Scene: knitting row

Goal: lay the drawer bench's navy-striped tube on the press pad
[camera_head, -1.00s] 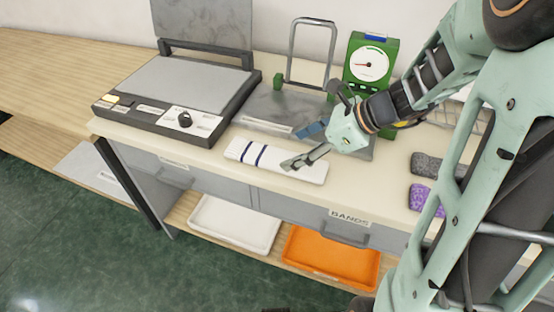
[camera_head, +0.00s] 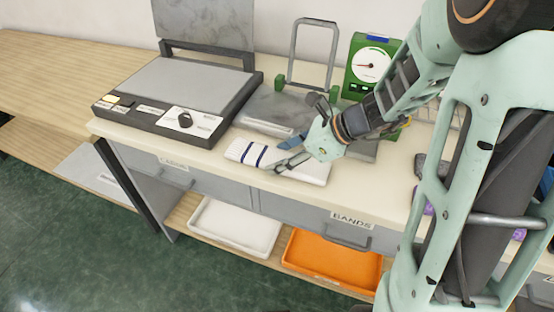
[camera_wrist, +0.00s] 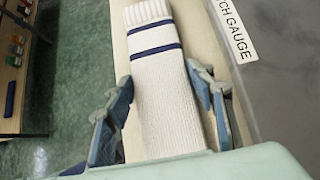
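The white knit tube with two navy stripes (camera_head: 258,155) lies flat on the bench top, striped end to the left. It also fills the middle of the wrist view (camera_wrist: 160,75). My gripper (camera_head: 282,155) is over the tube's right part. In the wrist view the gripper (camera_wrist: 158,76) is open, one finger along each long side of the tube, the right one nearer its edge. Whether they touch it is unclear. The press pad (camera_head: 190,84) is the bare grey plate on the dark press at the left, its lid (camera_head: 205,25) raised behind.
A metal plate labelled as a gauge (camera_wrist: 238,35) lies just behind the tube, with a wire frame (camera_head: 293,60) and green dial (camera_head: 367,66) behind. The press's front panel has a knob (camera_head: 185,119). White (camera_head: 235,229) and orange (camera_head: 330,263) trays sit on the shelf below.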

